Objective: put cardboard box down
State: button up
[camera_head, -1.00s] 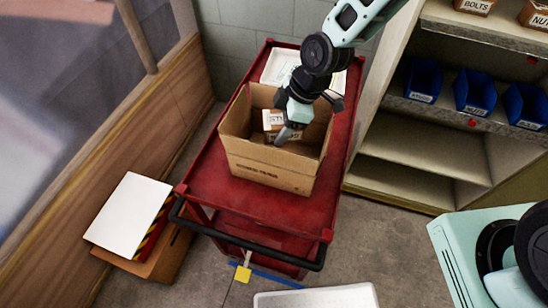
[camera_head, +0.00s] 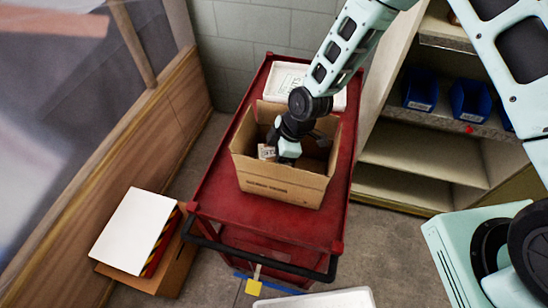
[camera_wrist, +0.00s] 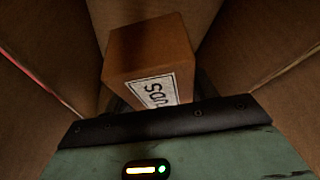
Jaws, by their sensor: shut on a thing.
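A large open cardboard box (camera_head: 285,185) stands upright on the red cart, and my gripper (camera_head: 282,155) reaches down inside it. A small brown cardboard box (camera_head: 267,152) with a white label is at my gripper, inside the large box. In the wrist view the small box (camera_wrist: 150,52) stands beyond the gripper body, between the large box's walls (camera_wrist: 245,50), its label turned and partly cut off by the gripper. My gripper is shut on the small box. The fingertips and the small box's underside are hidden, so I cannot tell whether it touches the bottom.
The red cart (camera_head: 237,205) has a dark push handle at its near end. A white labelled container (camera_head: 338,100) sits behind the large box. Shelving with blue bins (camera_head: 420,92) stands at the right. A white panel (camera_head: 135,230) lies atop a box on the floor at left.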

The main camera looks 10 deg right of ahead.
jog(key=shift+f, duration=0.95)
jog(key=shift+f, duration=0.45)
jog(key=shift+f+b, duration=0.2)
jog(key=shift+b, duration=0.3)
jog(key=o, duration=1.4)
jog(key=shift+o, duration=0.2)
